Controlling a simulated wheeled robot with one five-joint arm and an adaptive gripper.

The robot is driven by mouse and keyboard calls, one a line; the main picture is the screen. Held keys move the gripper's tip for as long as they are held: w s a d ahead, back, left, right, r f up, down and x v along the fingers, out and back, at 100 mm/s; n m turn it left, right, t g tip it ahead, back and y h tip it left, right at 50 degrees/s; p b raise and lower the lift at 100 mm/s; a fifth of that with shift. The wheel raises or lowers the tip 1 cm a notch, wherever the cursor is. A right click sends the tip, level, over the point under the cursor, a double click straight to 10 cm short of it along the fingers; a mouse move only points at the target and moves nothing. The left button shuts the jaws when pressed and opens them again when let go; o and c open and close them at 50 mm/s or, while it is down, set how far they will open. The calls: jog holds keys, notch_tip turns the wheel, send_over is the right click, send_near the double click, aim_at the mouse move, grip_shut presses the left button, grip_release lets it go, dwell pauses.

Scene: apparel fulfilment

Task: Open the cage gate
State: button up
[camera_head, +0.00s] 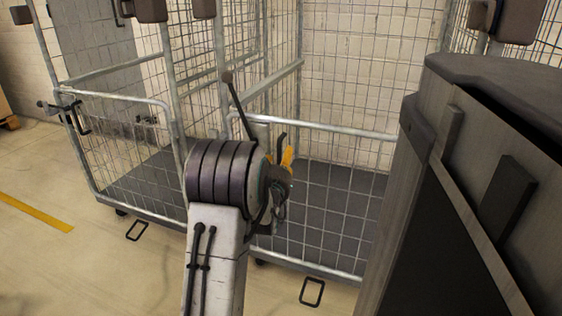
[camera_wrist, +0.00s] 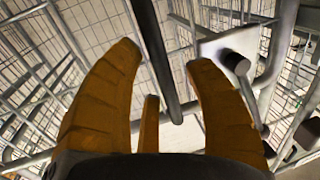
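The right cage's front gate (camera_head: 335,131) is a low wire-mesh panel with a grey tube frame, standing upright across the cage front. At its left end a dark latch lever (camera_head: 238,103) slants up, its lower part hidden behind my arm. My gripper (camera_head: 286,158) is in front of this gate end, with orange fingers partly hidden by my wrist. In the wrist view the fingers (camera_wrist: 163,60) are spread apart. A dark bar (camera_wrist: 155,55), apparently the lever, runs down between them, with no clear grip on it. A pale latch plate (camera_wrist: 215,46) with a dark round pin is beside the right finger.
A second cage (camera_head: 120,100) stands at the left, its low gate across its front and a latch (camera_head: 66,108) at its left end. A dark-topped grey body (camera_head: 480,150) fills the right side. Floor at lower left is clear.

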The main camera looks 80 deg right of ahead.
grip_shut()
dwell(0.5)
